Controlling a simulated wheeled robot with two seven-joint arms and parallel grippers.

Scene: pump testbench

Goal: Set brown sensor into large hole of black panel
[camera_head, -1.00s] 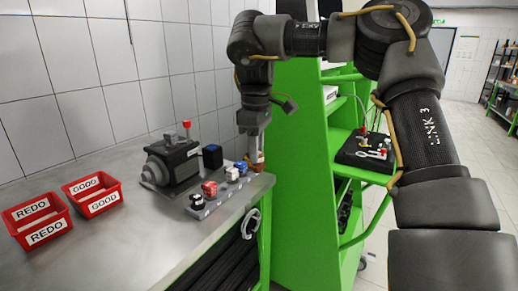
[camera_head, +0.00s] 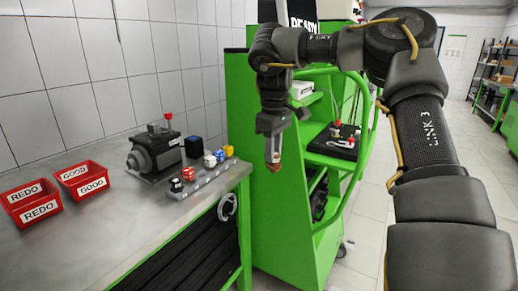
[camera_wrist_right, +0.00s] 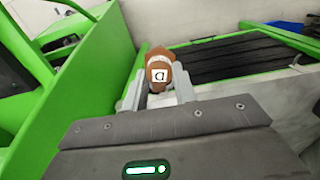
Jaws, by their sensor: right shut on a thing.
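My right gripper (camera_head: 272,152) points down in front of the green cabinet, past the right end of the bench. It is shut on the brown sensor (camera_wrist_right: 159,74), which shows a white label with a letter in the right wrist view. In the head view the brown tip of the sensor (camera_head: 273,166) sticks out below the fingers, in the air. The black panel (camera_head: 334,143) lies on a green shelf to the right of the gripper, with several small parts on it. Its large hole cannot be made out. My left gripper is not in view.
A grey rack (camera_head: 203,180) with red, blue, white and yellow parts stands at the bench edge. A dark pump (camera_head: 155,155) stands behind it. Red REDO (camera_head: 32,207) and GOOD (camera_head: 84,180) bins sit at left. Green frame bars (camera_head: 372,120) rise beside the shelf.

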